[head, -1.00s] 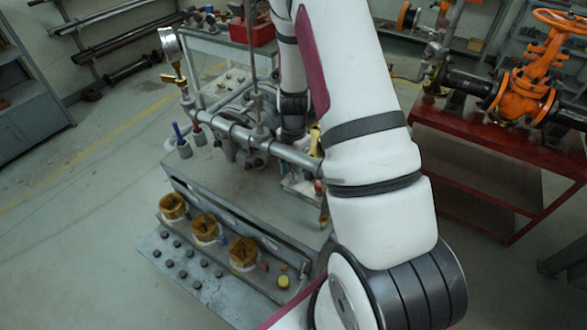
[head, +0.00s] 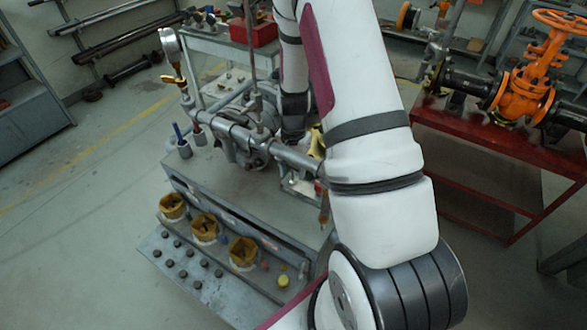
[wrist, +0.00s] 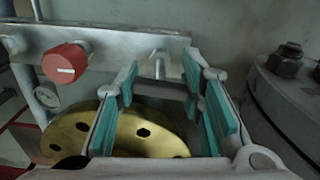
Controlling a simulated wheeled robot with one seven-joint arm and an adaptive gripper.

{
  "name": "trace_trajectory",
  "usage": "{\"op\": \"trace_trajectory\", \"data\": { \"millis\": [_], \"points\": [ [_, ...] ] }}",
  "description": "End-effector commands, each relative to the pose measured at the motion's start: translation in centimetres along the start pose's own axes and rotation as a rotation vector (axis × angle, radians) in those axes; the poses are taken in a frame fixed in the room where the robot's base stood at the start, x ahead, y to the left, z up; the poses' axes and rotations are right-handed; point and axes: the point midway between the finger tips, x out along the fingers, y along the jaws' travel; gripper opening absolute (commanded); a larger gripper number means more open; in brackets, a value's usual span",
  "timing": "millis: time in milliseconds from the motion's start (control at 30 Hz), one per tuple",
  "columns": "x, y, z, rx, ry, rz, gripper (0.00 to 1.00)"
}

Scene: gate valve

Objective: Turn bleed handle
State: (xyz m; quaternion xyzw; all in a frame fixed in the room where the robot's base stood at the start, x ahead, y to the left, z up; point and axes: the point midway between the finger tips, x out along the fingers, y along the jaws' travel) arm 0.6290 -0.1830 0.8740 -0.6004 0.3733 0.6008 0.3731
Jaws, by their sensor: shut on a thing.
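In the wrist view, a grey metal bar handle (wrist: 160,88), which I take to be the bleed handle, spans the gap between my fingers. A short bright stem (wrist: 158,62) stands just beyond it, in front of a grey manifold block (wrist: 120,45). My gripper (wrist: 165,105), with teal finger pads, is shut on the bar, one pad at each end. Part of the bar is hidden by the pads. In the head view my gripper is hidden behind my own arm, beside the pipework (head: 262,150) on the grey bench.
In the wrist view, a red knob (wrist: 65,62) and a small gauge (wrist: 46,94) sit left of my fingers. A brass disc with holes (wrist: 130,135) lies below, and a grey bolted flange (wrist: 285,95) is close on the right. An orange valve (head: 525,90) stands on a red table.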

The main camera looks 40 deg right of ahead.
Motion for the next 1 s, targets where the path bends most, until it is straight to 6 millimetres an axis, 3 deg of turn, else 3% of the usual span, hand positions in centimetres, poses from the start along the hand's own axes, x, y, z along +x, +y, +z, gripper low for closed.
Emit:
{"op": "trace_trajectory", "data": {
  "millis": [133,167,233,767,1000],
  "points": [
    [-0.11,-0.28,-0.09,-0.001,0.004,-0.005,0.07],
    [-0.11,-0.28,-0.09,-0.001,0.004,-0.005,0.42],
    [-0.11,-0.26,-0.08,-0.001,0.004,-0.005,0.57],
    [-0.02,-0.06,-0.01,0.018,0.001,-0.001,0.57],
    [0.0,-0.08,0.01,0.225,0.0,0.0,0.57]
  ]
}}
